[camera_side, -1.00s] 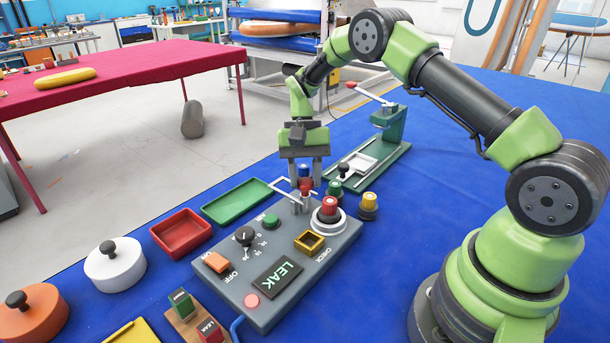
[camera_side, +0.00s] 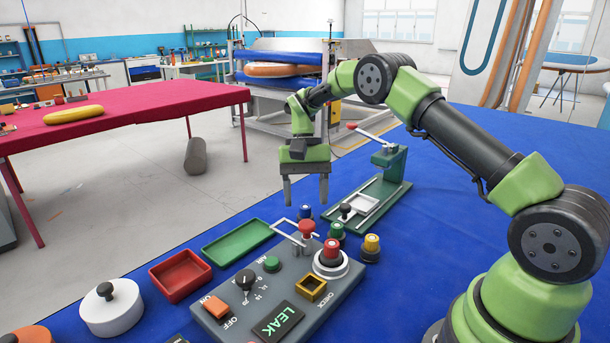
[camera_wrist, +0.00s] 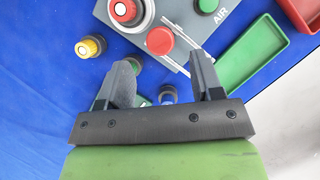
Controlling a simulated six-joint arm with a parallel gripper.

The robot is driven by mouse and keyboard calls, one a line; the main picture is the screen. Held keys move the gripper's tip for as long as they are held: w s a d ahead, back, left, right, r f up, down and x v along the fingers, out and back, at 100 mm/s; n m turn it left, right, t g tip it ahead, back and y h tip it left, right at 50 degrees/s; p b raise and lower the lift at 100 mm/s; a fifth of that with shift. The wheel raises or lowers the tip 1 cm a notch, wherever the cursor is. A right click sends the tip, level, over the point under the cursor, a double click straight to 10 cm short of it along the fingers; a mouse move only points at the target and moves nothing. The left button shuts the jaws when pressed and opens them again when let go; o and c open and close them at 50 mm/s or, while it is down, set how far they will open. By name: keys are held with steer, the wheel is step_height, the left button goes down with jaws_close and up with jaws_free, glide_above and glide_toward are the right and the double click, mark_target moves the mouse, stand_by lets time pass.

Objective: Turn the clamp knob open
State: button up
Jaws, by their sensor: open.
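The clamp knob appears to be the red round knob (camera_side: 306,228) by a pale metal bar (camera_side: 284,231) at the back edge of the grey test panel (camera_side: 228,330). The red knob also shows in the wrist view (camera_wrist: 168,47), beyond the fingertips. My gripper (camera_side: 306,194) is open and empty, pointing down above the knob and apart from it. In the wrist view its two fingers (camera_wrist: 160,68) are spread. I cannot tell the knob's turn angle.
The panel also carries a red-topped cap (camera_side: 331,250), a black dial (camera_side: 245,280) and a display reading LEAK (camera_side: 278,320). Green (camera_side: 238,243) and red (camera_side: 180,275) trays lie left. A green lever press (camera_side: 375,190) stands behind right. Loose caps sit beside the panel.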

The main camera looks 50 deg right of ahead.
steer(key=v, duration=0.5)
steer(key=shift+r, duration=0.1)
step_height(320, 180, up, 10)
steer(key=n+t+h, duration=0.1)
steer(key=n+t, duration=0.1)
glide_above(308, 226)
steer(key=s+a+r+n+t, duration=0.1)
steer(key=s+a+r+t, duration=0.2)
steer(key=s+r, duration=0.25)
steer(key=s+a+f+n+t, duration=0.1)
steer(key=s+a+t, duration=0.1)
steer(key=s, duration=0.5)
steer(key=s+a+f+t, duration=0.1)
steer(key=s+t, duration=0.2)
steer(key=s, duration=0.4)
steer(key=shift+s+a+n, duration=0.25)
steer(key=shift+a+n, duration=0.1)
steer(key=shift+n, duration=0.05)
